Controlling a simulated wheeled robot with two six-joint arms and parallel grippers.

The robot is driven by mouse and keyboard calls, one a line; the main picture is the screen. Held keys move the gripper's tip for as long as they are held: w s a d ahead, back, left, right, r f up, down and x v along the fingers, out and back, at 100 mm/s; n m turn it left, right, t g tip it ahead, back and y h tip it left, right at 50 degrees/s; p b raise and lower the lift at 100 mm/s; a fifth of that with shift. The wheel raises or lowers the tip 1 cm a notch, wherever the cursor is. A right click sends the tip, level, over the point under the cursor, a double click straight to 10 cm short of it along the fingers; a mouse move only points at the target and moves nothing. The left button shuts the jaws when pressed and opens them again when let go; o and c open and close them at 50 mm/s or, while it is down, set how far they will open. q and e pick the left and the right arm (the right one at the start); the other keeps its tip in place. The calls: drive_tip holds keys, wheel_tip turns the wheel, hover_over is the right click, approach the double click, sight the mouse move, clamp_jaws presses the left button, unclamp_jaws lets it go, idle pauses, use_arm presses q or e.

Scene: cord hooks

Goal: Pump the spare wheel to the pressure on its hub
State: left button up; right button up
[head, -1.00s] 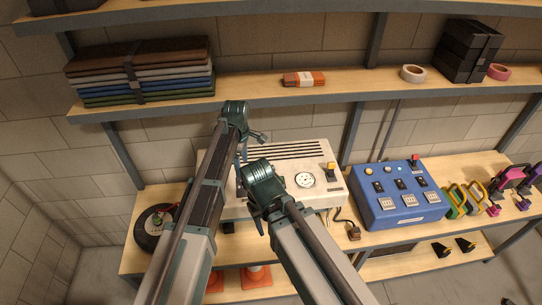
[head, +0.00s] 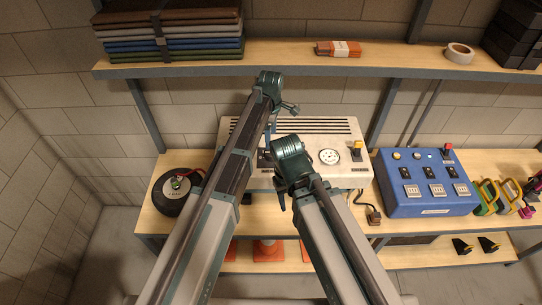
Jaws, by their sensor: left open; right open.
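The spare wheel (head: 171,206) is a black tyre lying at the left end of the wooden bench, with a pale label and a green and red piece at its hub; the writing is too small to read. A white machine (head: 350,176) with a slotted top, a round dial (head: 329,157) and a yellow-and-red switch (head: 357,149) stands right of it. My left gripper (head: 290,108) is open over the machine's back edge. My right gripper (head: 283,193) is open in front of the machine. Both appear empty. My arms hide part of the machine.
A blue control box (head: 428,203) with several switches stands right of the machine, with coloured clamps (head: 487,195) beyond it. An overhead shelf (head: 290,60) holds folded cloths (head: 170,35).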

use_arm(q)
wheel_tip(320, 180, down, 8)
drive_tip(key=b, duration=0.7)
drive_tip(key=shift+f, duration=0.25)
clamp_jaws()
